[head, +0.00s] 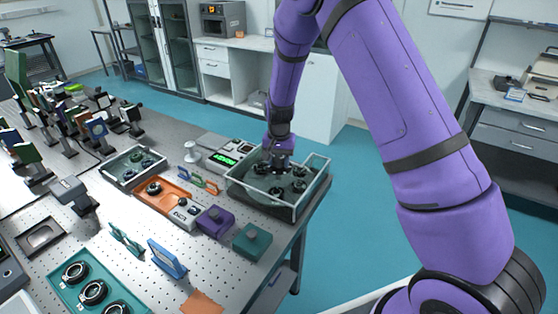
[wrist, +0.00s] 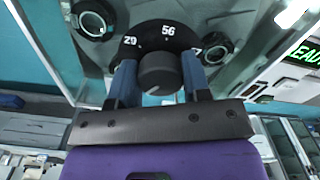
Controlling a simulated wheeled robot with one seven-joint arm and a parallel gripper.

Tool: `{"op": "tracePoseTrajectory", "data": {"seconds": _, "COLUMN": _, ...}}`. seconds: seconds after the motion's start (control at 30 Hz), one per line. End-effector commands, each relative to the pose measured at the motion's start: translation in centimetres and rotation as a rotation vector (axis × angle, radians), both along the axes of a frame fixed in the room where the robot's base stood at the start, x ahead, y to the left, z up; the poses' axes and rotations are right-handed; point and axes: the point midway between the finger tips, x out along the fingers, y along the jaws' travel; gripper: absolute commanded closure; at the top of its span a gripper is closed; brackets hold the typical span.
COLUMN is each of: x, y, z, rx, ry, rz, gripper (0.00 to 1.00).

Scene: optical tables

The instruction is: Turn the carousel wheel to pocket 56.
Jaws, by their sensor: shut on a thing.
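The carousel wheel (head: 262,197) sits in a clear-walled tray at the table's right corner, with several dark-ringed round parts in its pockets. In the wrist view the grey wheel (wrist: 152,22) shows around a black hub dial (wrist: 180,33) marked 56 at top centre; another number lies left of it and a third is partly hidden behind a finger. My gripper (head: 280,163) reaches down over the wheel's middle. In the wrist view its two blue fingers (wrist: 158,68) are shut on the dark round knob (wrist: 158,75), one on each side.
A device with a lit green display (head: 224,160) stands left of the carousel; its display also shows in the wrist view (wrist: 306,56). Clear tray walls (head: 312,192) surround the wheel closely. An orange tray (head: 165,192), a purple block (head: 215,221) and a teal block (head: 252,240) stand nearby.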

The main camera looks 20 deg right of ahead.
Motion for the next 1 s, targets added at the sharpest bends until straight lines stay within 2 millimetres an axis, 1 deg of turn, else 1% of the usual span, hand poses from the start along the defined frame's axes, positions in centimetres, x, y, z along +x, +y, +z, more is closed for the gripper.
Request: {"op": "tracePoseTrajectory", "data": {"seconds": 1.0, "x": 0.12, "y": 0.15, "z": 0.0, "rx": -0.001, "ry": -0.001, "rz": -0.506, "gripper": 0.99}}
